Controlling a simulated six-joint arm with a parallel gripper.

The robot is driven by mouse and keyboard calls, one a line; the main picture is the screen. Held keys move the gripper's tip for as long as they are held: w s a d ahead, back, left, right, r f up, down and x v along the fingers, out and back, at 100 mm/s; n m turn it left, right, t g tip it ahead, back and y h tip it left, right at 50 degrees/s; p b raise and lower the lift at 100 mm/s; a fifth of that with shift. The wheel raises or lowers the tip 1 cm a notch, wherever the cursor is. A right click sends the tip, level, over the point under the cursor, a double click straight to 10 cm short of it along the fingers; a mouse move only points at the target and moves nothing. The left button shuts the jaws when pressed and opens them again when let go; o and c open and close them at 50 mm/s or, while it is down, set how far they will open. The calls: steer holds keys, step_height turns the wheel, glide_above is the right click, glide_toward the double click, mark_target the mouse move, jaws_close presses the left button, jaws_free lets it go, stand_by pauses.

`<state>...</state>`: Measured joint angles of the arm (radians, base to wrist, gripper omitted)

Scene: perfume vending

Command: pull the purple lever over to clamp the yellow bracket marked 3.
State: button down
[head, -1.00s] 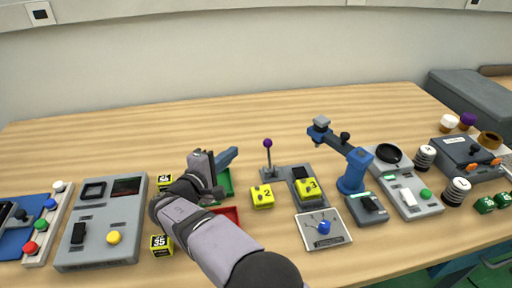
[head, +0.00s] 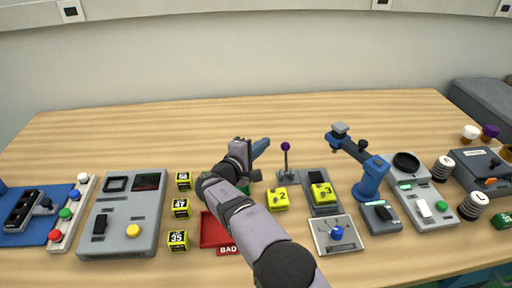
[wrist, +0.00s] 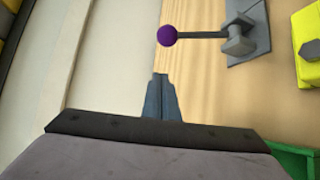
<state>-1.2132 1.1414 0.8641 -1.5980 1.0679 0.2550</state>
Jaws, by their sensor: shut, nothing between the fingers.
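The purple lever (head: 286,147) is a thin rod with a round purple knob, standing upright at the left end of a grey fixture plate (head: 315,176). The yellow bracket marked 3 (head: 321,194) sits on that plate, right of the lever. My gripper (head: 265,144) is shut and empty, its blue fingers just left of the knob and apart from it. In the wrist view the closed fingertips (wrist: 160,77) point towards the purple knob (wrist: 167,36), with a small gap. A part of the yellow bracket (wrist: 308,45) shows at the right edge there.
A yellow bracket marked 2 (head: 277,199) stands left of the plate. A red BAD tray (head: 213,230) and a green tray lie partly under my arm. A blue post with an arm (head: 371,178) stands to the right. The table behind the lever is clear.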

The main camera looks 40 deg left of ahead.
mark_target(286, 158)
steer(key=shift+x, duration=0.85)
steer(key=shift+s+d+r+p, duration=0.15)
steer(key=shift+d+p, duration=0.15)
steer(key=shift+d, duration=0.35)
steer(key=shift+s+d+r+p, duration=0.1)
steer(key=shift+d+p, duration=0.2)
steer(key=shift+d, duration=0.3)
steer(key=shift+s+d+r+p, duration=0.15)
steer(key=shift+d+p, duration=0.15)
steer(key=shift+d, duration=0.35)
steer(key=shift+s+d+f+b, duration=0.1)
steer(key=shift+s+f+b, duration=0.1)
steer(key=shift+b, duration=0.8)
